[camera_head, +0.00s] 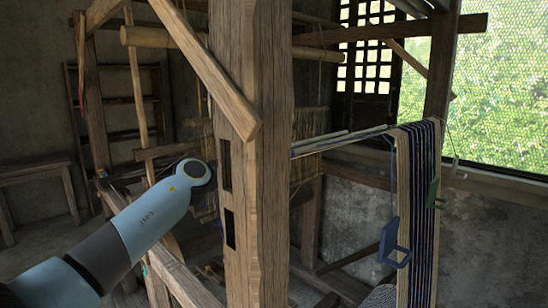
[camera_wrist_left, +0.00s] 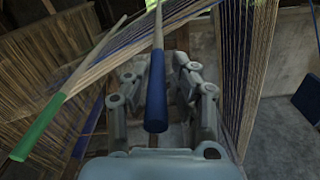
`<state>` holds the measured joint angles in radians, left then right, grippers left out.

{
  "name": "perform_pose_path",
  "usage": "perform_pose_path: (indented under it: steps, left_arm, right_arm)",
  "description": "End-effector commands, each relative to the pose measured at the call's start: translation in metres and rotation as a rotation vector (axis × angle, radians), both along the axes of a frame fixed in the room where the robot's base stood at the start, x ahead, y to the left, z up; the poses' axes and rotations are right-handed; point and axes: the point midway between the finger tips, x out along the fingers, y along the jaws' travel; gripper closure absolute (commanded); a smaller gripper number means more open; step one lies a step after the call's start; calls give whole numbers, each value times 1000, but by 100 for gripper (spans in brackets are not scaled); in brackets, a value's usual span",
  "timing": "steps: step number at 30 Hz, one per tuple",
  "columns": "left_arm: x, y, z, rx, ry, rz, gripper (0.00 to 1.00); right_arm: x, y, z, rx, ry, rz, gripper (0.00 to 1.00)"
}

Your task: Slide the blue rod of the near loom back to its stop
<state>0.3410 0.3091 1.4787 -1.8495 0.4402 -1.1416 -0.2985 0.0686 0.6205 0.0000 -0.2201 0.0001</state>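In the left wrist view the blue rod (camera_wrist_left: 156,92) has a thick blue handle and a pale wooden shaft running up and away. My left gripper (camera_wrist_left: 160,95) is open, its jointed fingers apart on either side of the handle, with visible gaps. I cannot tell how deep the handle sits between them. A green-ended rod (camera_wrist_left: 38,128) lies to the left, outside the fingers. In the head view my left arm reaches in from the lower left, and its gripper is hidden behind the post. Pale rods (camera_head: 335,140) show right of the post. My right gripper is not in view.
A thick wooden loom post (camera_head: 262,180) with a diagonal brace (camera_head: 205,65) blocks the middle of the head view. Striped blue and tan threads (camera_head: 418,215) hang at the right, with a blue clamp-like frame (camera_head: 395,243) beside them. Threads (camera_wrist_left: 258,60) run close to the right finger.

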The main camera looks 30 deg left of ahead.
Motion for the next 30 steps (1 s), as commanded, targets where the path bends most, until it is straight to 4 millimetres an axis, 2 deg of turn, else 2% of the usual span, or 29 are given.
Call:
perform_pose_path:
  steps: [1, 3, 11, 14, 17, 24, 30]
  left_arm:
    - [0, 0, 0, 0, 0, 0, 67]
    - [0, 0, 0, 0, 0, 0, 60]
    - [-1, 1, 0, 0, 0, 0, 60]
    - [-7, 4, 0, 2, 0, 1, 60]
    - [-23, 9, -1, 5, 1, 1, 60]
    - [-74, 26, -2, 5, 3, 0, 60]
    - [-104, 37, -1, 4, 2, 0, 60]
  right_arm:
    - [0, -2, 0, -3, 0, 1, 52]
    - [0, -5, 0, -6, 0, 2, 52]
    - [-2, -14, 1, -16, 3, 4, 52]
    - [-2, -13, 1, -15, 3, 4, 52]
    - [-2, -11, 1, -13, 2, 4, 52]
    - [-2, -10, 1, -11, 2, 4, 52]
    - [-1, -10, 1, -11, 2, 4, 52]
